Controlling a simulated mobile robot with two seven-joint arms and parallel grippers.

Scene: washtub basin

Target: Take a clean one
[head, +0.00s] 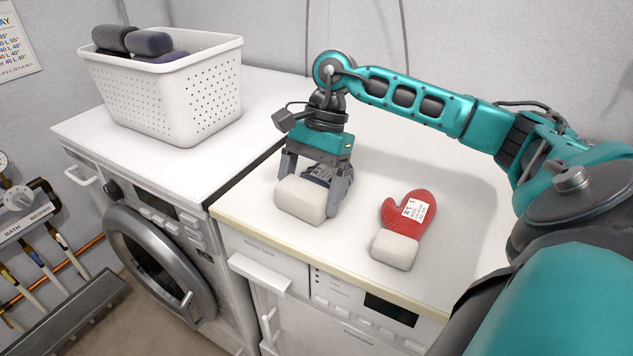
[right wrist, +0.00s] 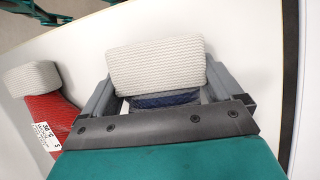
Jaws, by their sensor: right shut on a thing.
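My right gripper (head: 316,192) is shut on a dark blue mitten with a cream ribbed cuff (head: 300,200), at the left part of the right-hand white worktop. In the right wrist view, the cream cuff (right wrist: 157,66) shows beyond the fingers and a strip of the blue part (right wrist: 165,99) shows between them; the rest is hidden by the gripper. I cannot tell whether this mitten still touches the worktop. A red mitten (head: 408,213) with a cream cuff and a white printed label lies flat to the right, apart from the gripper. My left gripper is not in view.
A white perforated basket (head: 190,98) holding dark grey and purple rolled items stands on the left machine's top. A front-loading washer (head: 160,258) is below it. The right worktop (head: 345,250) has free room around the red mitten. A wall rises behind.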

